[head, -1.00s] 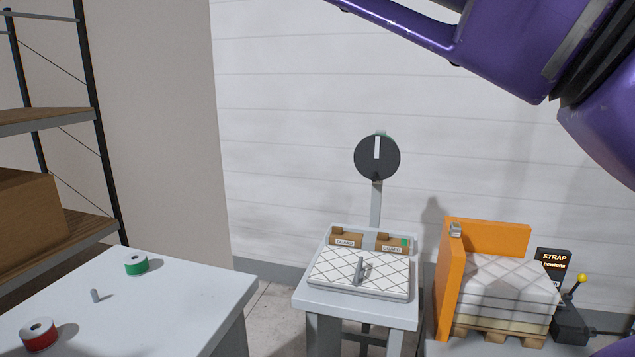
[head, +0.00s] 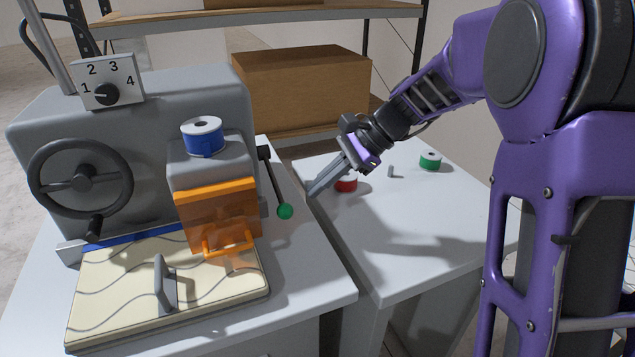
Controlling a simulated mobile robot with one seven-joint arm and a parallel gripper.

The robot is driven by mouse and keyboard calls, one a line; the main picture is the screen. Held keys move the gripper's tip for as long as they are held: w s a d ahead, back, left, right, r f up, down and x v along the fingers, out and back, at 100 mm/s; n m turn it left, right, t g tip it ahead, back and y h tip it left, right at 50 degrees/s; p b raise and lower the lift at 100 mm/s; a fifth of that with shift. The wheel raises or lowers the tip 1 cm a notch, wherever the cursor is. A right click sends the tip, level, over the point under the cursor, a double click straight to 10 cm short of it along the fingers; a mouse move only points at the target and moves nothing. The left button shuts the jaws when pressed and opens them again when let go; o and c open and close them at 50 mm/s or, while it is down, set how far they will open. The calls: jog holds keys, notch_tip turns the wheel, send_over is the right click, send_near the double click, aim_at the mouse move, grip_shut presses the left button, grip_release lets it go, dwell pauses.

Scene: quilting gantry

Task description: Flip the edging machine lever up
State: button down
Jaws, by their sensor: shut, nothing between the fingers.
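The edging machine (head: 50,135) is a grey machine at the left of the head view. Its lever (head: 274,180) is a dark rod on the machine's right side, slanting down to a green ball knob (head: 285,212). My gripper (head: 312,193) is shut and empty. Its fingers point down and to the left, to the right of the knob and apart from it in the picture. A red spool (head: 347,184) lies partly behind the fingers.
An orange guard (head: 218,215) and a blue spool (head: 203,138) are on the machine. A cream quilted panel (head: 110,300) with a grey handle (head: 165,285) lies in front. A green spool (head: 430,161) and a grey peg (head: 390,172) stand on the right table (head: 420,220).

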aim_at(274, 182)
jog(key=b+x, duration=0.1)
jog(key=x, duration=0.6)
jog(key=shift+a+f, duration=0.25)
jog(key=shift+f, duration=0.05)
jog(key=r, duration=0.1)
jog(key=s+r, duration=0.1)
jog(key=r, duration=0.1)
jog(key=shift+s+r, duration=0.25)
jog(key=shift+r, duration=0.3)
jog(key=shift+r, duration=0.1)
